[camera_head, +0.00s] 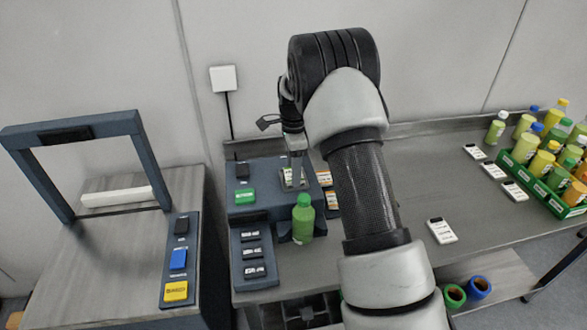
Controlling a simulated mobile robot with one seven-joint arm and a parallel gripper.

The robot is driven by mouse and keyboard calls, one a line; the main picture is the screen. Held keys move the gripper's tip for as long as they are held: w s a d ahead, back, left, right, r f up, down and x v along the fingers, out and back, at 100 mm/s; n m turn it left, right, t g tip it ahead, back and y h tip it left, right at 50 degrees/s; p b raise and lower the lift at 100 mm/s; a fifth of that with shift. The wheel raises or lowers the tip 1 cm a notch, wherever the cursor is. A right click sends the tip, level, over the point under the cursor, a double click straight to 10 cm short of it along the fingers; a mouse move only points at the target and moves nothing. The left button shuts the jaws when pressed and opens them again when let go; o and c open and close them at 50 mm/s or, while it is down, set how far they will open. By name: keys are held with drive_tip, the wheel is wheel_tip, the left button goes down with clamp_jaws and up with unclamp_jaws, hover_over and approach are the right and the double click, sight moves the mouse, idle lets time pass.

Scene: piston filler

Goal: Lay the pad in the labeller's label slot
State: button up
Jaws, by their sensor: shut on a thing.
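The labeller (262,176) is a blue-grey machine on the bench, left of my arm. My gripper (294,170) points down over the right part of its top. It is shut on a small pale pad (287,180), which is mostly hidden by the fingers. The pad is at or just above the labeller's top. I cannot tell whether it touches, and the label slot cannot be made out under it.
A green bottle (302,222) stands just in front of the gripper. White label cards (441,231) lie on the bench (415,185) to the right. A green crate (520,176) of bottles is at far right. A blue-grey frame machine (131,124) stands left. My arm hides mid-bench.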

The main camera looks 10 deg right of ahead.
drive_tip(key=o, duration=1.5)
drive_tip(key=shift+o, duration=0.2)
drive_tip(key=shift+r, duration=0.1)
drive_tip(key=shift+r+p, duration=2.15)
drive_tip(key=shift+r, duration=1.35)
